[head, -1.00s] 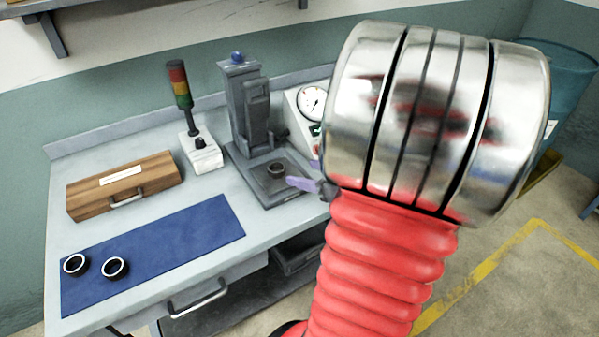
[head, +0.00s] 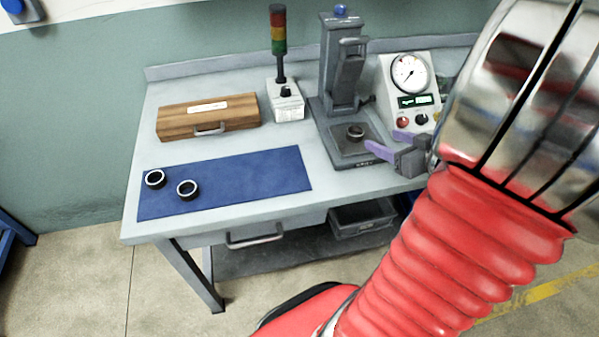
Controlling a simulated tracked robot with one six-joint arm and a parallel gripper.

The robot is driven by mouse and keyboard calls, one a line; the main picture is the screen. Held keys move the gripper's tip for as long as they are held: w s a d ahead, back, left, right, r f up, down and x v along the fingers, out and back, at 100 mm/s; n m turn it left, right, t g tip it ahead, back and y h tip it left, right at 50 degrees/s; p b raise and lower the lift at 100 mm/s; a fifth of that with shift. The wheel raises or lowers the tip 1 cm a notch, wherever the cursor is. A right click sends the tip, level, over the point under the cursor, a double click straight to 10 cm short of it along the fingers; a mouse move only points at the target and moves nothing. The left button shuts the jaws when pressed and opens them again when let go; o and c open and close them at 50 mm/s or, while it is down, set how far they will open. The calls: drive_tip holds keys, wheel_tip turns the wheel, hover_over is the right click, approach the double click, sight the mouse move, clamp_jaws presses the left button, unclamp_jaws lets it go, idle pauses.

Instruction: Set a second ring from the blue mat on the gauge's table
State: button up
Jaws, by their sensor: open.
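Two dark rings with bright rims lie on the left part of the blue mat (head: 250,172): one ring (head: 155,179) further left, the other ring (head: 188,190) just right of it, apart from each other. The grey gauge (head: 340,75) stands at the back of the bench, and a ring (head: 355,132) sits on its table (head: 350,151). My gripper (head: 382,142), with purple fingers, is open and empty just right of that ring, in front of the gauge's table. Part of my gripper's wrist is hidden by my arm.
A wooden case (head: 210,120) lies behind the mat. A signal tower (head: 287,98) stands left of the gauge, and a dial and button panel (head: 409,88) right of it. A grey bin (head: 362,218) is below the bench. The bench between mat and gauge is clear.

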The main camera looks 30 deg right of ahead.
drive_tip(key=w+a+r+m+g+h, duration=0.1)
drive_tip(key=w+a+r+h, duration=0.15)
drive_tip(key=r, duration=0.25)
drive_tip(key=w+a+r+g+h, duration=0.2)
drive_tip(key=w+r+h, duration=0.1)
drive_tip(key=w+r, duration=0.15)
drive_tip(key=s+a+g+y, duration=0.1)
drive_tip(key=s+a, duration=0.3)
drive_tip(key=a, duration=0.5)
drive_tip(key=s+a+n+g+y, duration=0.1)
drive_tip(key=s+a+y, duration=0.2)
drive_tip(key=a, duration=0.6)
drive_tip(key=s+a+f+g+y, duration=0.1)
drive_tip(key=s+a, duration=0.4)
drive_tip(key=a, duration=0.5)
drive_tip(key=shift+g+y, duration=0.6)
drive_tip(key=shift+y, duration=0.05)
drive_tip(key=shift+f, duration=0.1)
drive_tip(key=shift+c, duration=0.2)
